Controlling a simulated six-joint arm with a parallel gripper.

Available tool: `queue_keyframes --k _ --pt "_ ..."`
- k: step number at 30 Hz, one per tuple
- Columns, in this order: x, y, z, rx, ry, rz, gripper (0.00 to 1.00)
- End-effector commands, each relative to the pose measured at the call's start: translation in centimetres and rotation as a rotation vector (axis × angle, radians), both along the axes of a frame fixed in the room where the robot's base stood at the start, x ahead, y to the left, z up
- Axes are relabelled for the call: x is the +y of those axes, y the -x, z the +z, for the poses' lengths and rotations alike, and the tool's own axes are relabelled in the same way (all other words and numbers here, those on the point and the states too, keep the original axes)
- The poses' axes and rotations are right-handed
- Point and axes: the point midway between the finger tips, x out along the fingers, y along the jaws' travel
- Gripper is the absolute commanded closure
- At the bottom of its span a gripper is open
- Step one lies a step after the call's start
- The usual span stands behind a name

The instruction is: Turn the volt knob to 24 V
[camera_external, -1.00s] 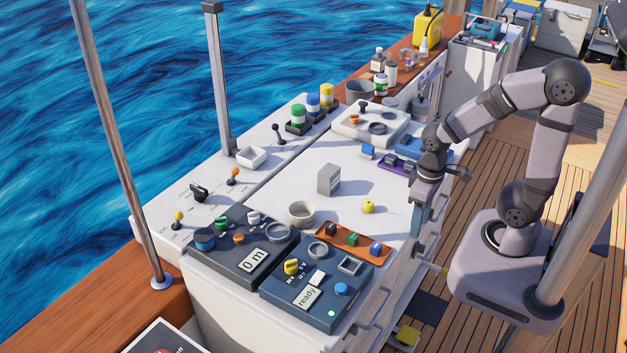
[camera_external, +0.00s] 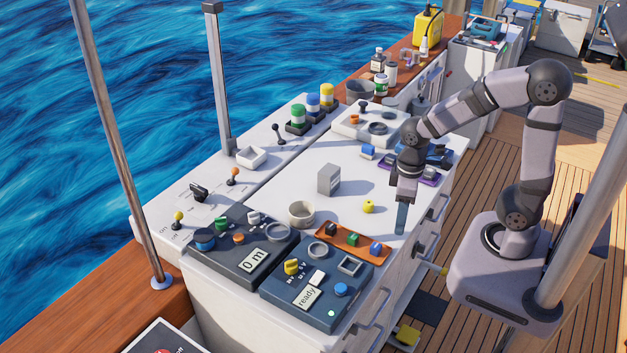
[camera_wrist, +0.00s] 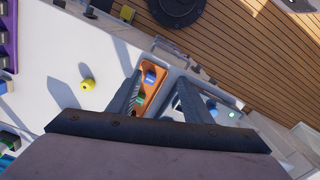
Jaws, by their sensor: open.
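The volt knob seems to be the yellow knob (camera_external: 291,267) on the dark blue panel (camera_external: 335,308) at the front of the white bench. White marks stand beside it, too small to read surely. A white label on that panel reads "ready", and a green light glows at its corner. My gripper (camera_external: 401,220) is open and empty, pointing down above the bench, right of the yellow ball and well apart from the knob. In the wrist view my gripper's two fingers (camera_wrist: 158,98) stand apart over the orange tray; the panel shows partly beyond, and the knob is hidden.
An orange tray (camera_external: 345,240) with small coloured blocks lies between my gripper and the panel. A yellow ball (camera_external: 368,206), a grey block (camera_external: 329,179) and a round cup (camera_external: 301,214) stand on the bench. A darker panel (camera_external: 225,262) reading "0 m" is to the left.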

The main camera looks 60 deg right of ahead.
Motion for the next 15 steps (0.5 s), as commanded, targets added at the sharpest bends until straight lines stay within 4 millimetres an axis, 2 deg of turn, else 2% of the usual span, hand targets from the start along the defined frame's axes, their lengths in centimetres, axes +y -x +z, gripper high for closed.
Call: queue_keyframes --k 3,9,15 --pt "2.1 -4.2 -0.2 -0.005 -0.001 0.285 0.54" --pt "7.1 -11.0 -0.4 -0.016 0.001 0.843 0.54" --pt "12.9 -16.2 -1.2 -0.030 0.007 1.386 0.54"
